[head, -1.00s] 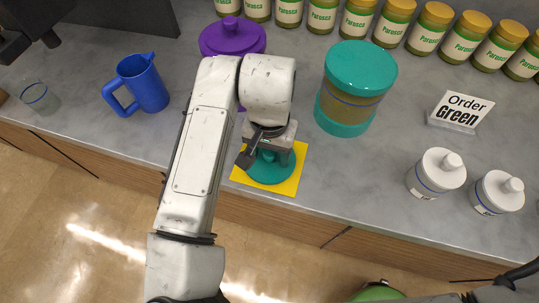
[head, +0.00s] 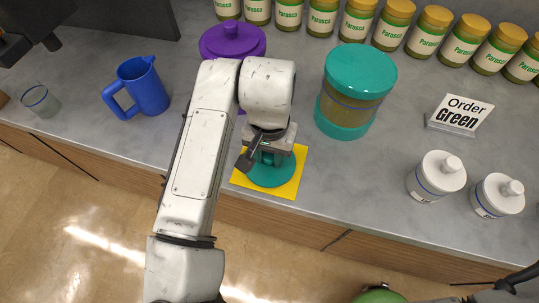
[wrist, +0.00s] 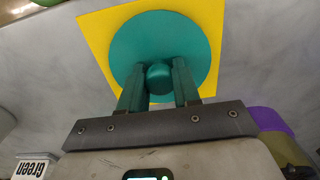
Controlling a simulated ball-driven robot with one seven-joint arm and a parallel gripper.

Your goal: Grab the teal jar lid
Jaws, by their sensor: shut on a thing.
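The teal jar lid (head: 268,176) is a round disc with a knob on top. It lies on a yellow square mat (head: 287,187) near the counter's front edge. In the wrist view the lid (wrist: 190,45) shows with its knob (wrist: 159,78) between the two fingers. My gripper (head: 268,158) is over the lid, and it also shows in the wrist view (wrist: 159,80), shut on the knob. The fingers and wrist hide part of the lid in the head view. A teal-topped jar (head: 352,90) stands behind and to the right.
A purple-lidded jar (head: 232,38) stands behind my arm. A blue pitcher (head: 148,86) and a glass (head: 40,100) are at left. Two white jars (head: 437,175) and an order sign (head: 461,114) are at right. Several Parosca jars (head: 387,27) line the back.

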